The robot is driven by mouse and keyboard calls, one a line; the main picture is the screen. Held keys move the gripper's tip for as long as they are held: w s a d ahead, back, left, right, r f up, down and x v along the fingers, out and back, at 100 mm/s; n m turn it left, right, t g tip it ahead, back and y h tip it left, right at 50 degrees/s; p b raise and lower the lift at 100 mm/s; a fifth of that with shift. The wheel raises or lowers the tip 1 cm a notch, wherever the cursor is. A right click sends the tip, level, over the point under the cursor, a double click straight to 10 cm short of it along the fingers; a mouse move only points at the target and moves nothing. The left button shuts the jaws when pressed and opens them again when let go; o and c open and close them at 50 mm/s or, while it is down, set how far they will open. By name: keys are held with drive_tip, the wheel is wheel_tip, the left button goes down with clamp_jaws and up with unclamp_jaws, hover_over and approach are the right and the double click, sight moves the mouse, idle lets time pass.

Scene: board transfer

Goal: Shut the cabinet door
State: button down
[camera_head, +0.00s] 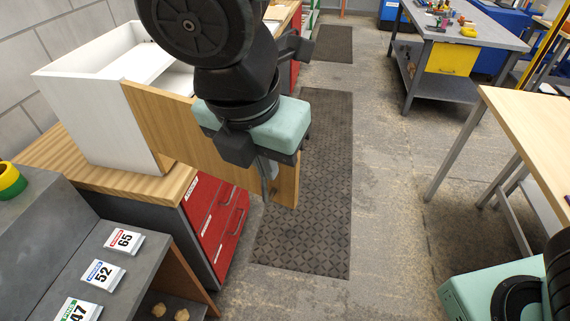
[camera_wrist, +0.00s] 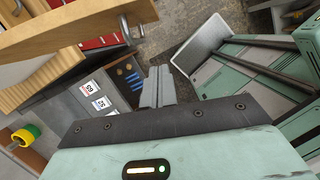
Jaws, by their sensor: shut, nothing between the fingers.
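The white cabinet (camera_head: 95,115) stands on a wooden worktop at the left in the head view. Its wooden door (camera_head: 165,122) stands wide open, reaching right from the cabinet's near corner out over the floor mat. My gripper (camera_head: 268,185) is shut and empty, pointing down near the door's free end, on the side facing the head camera. In the wrist view the shut fingers (camera_wrist: 158,90) hang apart from the door (camera_wrist: 65,28), with the metal door handle (camera_wrist: 125,28) nearby. My arm hides part of the door and cabinet; contact cannot be told in the head view.
A red drawer unit (camera_head: 215,220) is under the worktop. A grey shelf with numbered cards (camera_head: 103,275) stands at the near left. A pale wooden table (camera_head: 530,120) and a grey workbench (camera_head: 470,25) are at the right. The dark mat (camera_head: 325,200) and aisle floor are clear.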

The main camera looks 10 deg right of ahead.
sight(288, 176)
drive_tip(key=w+d+f+p, duration=0.1)
drive_tip(key=f, duration=0.2)
drive_tip(key=w+d+f, duration=0.1)
drive_tip(key=f, duration=0.2)
drive_tip(key=w+d+f+p, duration=0.1)
drive_tip(key=w+f, duration=0.1)
drive_tip(key=f, duration=0.1)
drive_tip(key=shift+p, duration=0.3)
drive_tip(key=shift+w+d+f, duration=0.1)
drive_tip(key=shift+w+d, duration=0.3)
drive_tip(key=shift+w, duration=0.2)
